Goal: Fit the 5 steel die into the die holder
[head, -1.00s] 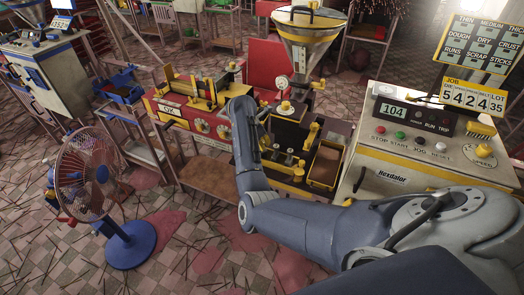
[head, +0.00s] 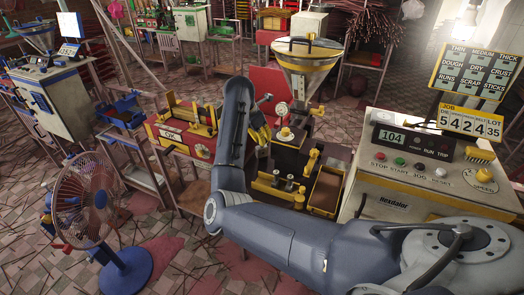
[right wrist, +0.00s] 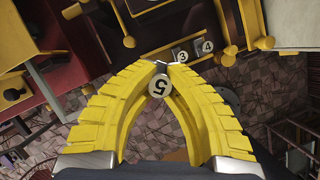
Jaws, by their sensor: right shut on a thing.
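My right gripper (right wrist: 166,66) has curved yellow fingers that close around a small steel die marked 5 (right wrist: 159,86). In the head view the yellow fingers (head: 259,129) show just past my dark wrist, left of the extruder's front; the die is hidden there. Dies marked 3 (right wrist: 182,55) and 4 (right wrist: 207,46) sit in a yellow-edged rack beyond the fingertips. The rack (head: 283,187) shows low in front of the extruder (head: 292,155) in the head view. My left gripper is not in view.
A hopper (head: 306,55) stands above the extruder. A brown-lined yellow tray (head: 327,190) and the control cabinet (head: 430,160) are to the right. A red-and-yellow machine (head: 186,130) is to the left. A fan (head: 92,205) stands on the floor at the left.

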